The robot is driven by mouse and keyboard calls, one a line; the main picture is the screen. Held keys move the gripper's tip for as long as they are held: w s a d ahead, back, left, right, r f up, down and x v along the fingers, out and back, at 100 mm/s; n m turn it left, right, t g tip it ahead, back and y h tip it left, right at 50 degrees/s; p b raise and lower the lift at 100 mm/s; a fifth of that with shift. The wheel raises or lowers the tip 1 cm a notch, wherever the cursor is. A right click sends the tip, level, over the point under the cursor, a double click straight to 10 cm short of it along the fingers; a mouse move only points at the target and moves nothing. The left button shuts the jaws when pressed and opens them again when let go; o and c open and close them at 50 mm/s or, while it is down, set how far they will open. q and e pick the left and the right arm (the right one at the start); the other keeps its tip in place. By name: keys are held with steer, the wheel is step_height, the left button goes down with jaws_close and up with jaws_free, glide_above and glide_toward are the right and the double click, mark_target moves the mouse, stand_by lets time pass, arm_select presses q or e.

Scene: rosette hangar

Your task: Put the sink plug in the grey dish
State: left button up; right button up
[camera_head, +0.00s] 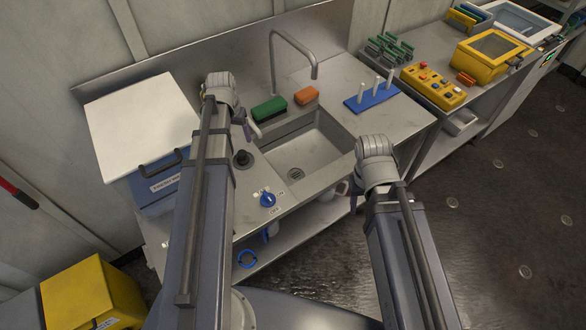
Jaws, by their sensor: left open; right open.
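A small dark round piece with a raised knob, which looks like the sink plug (243,159), sits on the steel counter left of the sink basin (318,160). My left gripper (248,132) is above the counter near the basin's left edge, just beyond the plug in the picture; its fingers are partly hidden by its wrist. It is open and holds nothing that I can see. My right gripper (355,197) is in front of the basin's right side, mostly hidden behind its wrist, and open. I cannot make out a grey dish; my arms hide part of the counter.
A green brush (269,109) and an orange sponge (306,95) lie behind the basin under the tap (292,45). A blue rack with white pegs (371,98) stands to the right. A white-lidded blue box (140,120) stands left. A blue knob (267,199) is at the front.

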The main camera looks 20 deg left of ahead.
arm_select(q)
steer(key=s+d+m, duration=0.1)
steer(key=s+d, duration=0.4)
steer(key=d, duration=0.4)
steer(key=s+d+m+g, duration=0.1)
steer(key=s+d, duration=0.3)
steer(key=d, duration=0.6)
steer(key=s+d+m+y, duration=0.1)
steer(key=s+d, duration=0.4)
steer(key=d, duration=0.5)
steer(key=shift+s+d+m+g, duration=0.2)
steer(key=shift+s+m+g, duration=0.2)
steer(key=shift+m, duration=0.4)
